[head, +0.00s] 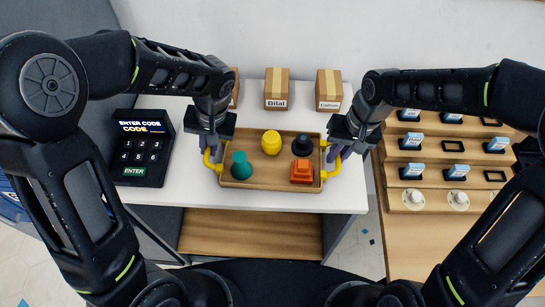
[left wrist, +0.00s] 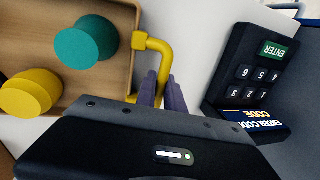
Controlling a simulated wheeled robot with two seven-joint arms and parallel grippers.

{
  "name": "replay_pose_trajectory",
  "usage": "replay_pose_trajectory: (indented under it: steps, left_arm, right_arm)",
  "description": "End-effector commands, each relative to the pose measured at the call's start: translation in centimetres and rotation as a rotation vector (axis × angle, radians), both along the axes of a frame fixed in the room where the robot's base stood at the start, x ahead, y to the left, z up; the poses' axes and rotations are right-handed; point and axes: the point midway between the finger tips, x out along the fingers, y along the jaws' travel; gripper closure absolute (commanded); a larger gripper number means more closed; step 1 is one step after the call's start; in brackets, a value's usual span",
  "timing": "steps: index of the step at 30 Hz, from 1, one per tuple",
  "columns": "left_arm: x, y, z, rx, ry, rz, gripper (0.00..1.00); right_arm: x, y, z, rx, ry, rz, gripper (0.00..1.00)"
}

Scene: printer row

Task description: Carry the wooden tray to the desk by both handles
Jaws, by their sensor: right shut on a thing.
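The wooden tray (head: 262,183) is level over the white top, and I cannot tell whether it touches it. It carries a teal piece (head: 241,165), a yellow piece (head: 271,142), a black piece (head: 302,146) and an orange piece (head: 301,171), all upright. My left gripper (head: 209,148) is at the yellow left handle (head: 214,165). In the left wrist view its purple fingers (left wrist: 161,93) are close together with the handle bar (left wrist: 164,62) between them. My right gripper (head: 341,148) is shut on the yellow right handle (head: 333,169), partly hiding it.
A black keypad (head: 143,150) stands left of the tray. Cardboard boxes (head: 277,89) line the wall behind. A wooden rack (head: 436,170) with blue-labelled pieces is at the right. The white top (head: 280,203) is bare in front of the tray, above a wooden shelf (head: 250,227).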

Motion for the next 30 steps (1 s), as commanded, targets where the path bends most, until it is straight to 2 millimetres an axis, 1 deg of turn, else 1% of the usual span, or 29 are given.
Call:
replay_pose_trajectory:
  steps: [1, 3, 4, 30]
  left_arm:
    - [0.0, 0.01, 0.01, 0.0, 0.0, 0.0, 0.93]
    - [0.0, 0.01, 0.02, 0.0, 0.0, 0.0, 0.99]
    - [0.0, 0.01, 0.02, 0.0, 0.0, 0.0, 1.0]
    - [0.02, 0.0, 0.04, 0.0, 0.0, 0.0, 1.0]
  right_arm:
    - [0.01, 0.0, 0.02, 0.0, 0.0, 0.0, 1.0]
    - [0.01, -0.01, 0.03, 0.0, 0.0, 0.0, 1.0]
    - [0.01, -0.01, 0.03, 0.0, 0.0, 0.0, 1.0]
    - [0.03, -0.01, 0.06, 0.0, -0.001, 0.0, 1.0]
